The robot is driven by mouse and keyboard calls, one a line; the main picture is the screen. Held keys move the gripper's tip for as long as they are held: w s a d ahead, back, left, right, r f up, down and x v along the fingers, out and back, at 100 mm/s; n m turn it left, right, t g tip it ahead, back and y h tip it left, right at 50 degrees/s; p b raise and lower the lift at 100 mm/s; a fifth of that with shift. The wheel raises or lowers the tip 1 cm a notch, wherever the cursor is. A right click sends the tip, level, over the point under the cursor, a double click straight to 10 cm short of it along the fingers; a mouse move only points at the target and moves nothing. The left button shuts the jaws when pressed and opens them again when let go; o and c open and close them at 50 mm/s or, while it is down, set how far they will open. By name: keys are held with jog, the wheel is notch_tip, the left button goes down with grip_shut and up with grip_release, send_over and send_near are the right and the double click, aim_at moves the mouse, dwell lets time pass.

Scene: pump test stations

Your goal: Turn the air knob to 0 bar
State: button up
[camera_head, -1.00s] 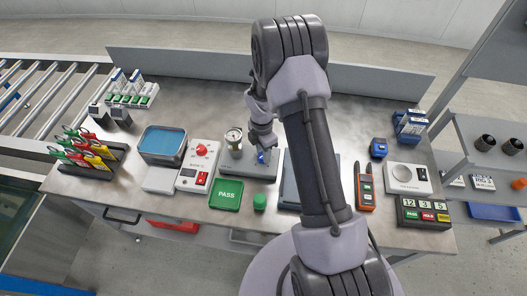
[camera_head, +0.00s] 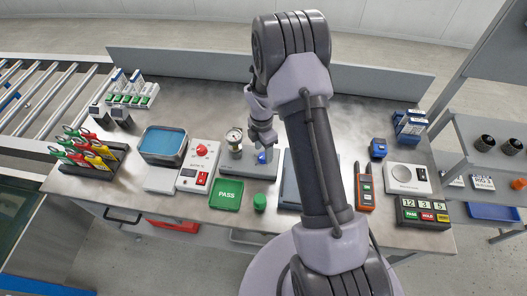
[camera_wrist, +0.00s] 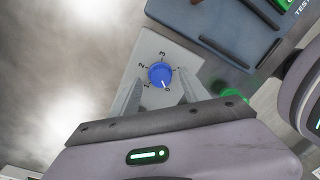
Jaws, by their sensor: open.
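The blue air knob (camera_wrist: 159,72) sits on a light grey dial plate with printed numbers in the wrist view. In the head view the knob (camera_head: 262,157) is on the grey fixture (camera_head: 235,163), to the right of a round gauge (camera_head: 234,137). My gripper (camera_wrist: 160,96) is open, its two fingers apart on either side below the knob in the wrist view, with nothing between them. In the head view my gripper (camera_head: 264,140) is just above the knob. The gauge reading is too small to tell.
A white box with a red knob (camera_head: 201,150) stands left of the fixture. A green PASS tray (camera_head: 227,195) and a green round button (camera_head: 259,202) are in front. A dark blue-grey plate (camera_head: 292,180) lies to the right, partly behind my arm.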

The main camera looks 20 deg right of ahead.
notch_tip(320, 180, up, 16)
jog(key=p, duration=0.3)
jog(key=shift+w+f, duration=0.15)
jog(key=shift+w, duration=0.25)
